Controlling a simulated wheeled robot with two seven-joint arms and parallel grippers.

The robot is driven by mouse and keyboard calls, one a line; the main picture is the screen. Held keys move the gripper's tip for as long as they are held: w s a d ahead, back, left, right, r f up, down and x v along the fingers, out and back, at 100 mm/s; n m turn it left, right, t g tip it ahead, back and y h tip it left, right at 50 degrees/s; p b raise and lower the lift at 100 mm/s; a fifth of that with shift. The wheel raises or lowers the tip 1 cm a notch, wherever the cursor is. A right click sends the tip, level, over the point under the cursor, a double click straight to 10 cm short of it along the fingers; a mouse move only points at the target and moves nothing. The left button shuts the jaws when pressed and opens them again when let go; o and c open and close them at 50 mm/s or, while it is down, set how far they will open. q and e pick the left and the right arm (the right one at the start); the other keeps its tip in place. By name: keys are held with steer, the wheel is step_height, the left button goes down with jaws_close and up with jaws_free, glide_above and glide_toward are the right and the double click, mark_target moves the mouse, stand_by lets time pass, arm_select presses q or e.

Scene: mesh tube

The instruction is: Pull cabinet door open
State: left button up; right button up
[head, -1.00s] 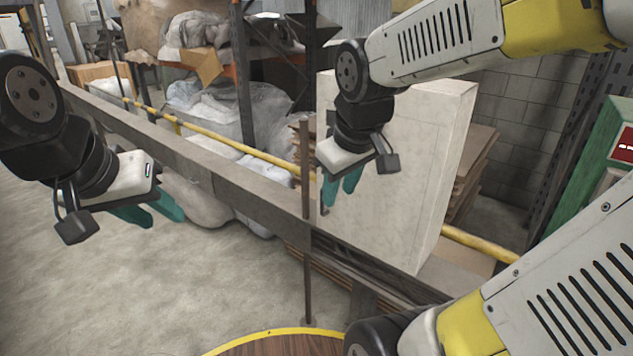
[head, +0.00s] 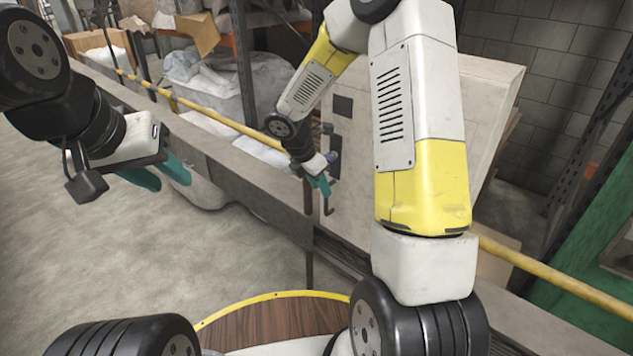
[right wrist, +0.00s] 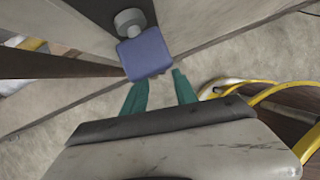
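The off-white cabinet (head: 482,105) stands at the centre right in the head view, partly hidden behind my right arm. Its front has a dark square panel (head: 342,105) and a dark upright handle (head: 329,205). A blue-grey block-like knob (right wrist: 145,55) on a round grey stem sticks out of the front in the right wrist view. My right gripper (head: 325,188) is at the front, close to the knob. Its teal fingers (right wrist: 160,80) are apart, with the knob just beyond the tips; contact is unclear. My left gripper (head: 172,174) is open and empty, left of the cabinet.
A long grey beam (head: 225,160) and a yellow rail (head: 215,112) run past the cabinet. A thin brown post (head: 308,215) stands just left of its front. Shelving with wrapped bags (head: 215,85) is behind. The floor at left is clear.

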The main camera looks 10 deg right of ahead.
mark_target(326, 211)
steer(key=x, duration=0.6)
steer(key=shift+d+f, duration=0.15)
steer(key=shift+f, duration=0.15)
jaws_close()
stand_by(1.1)
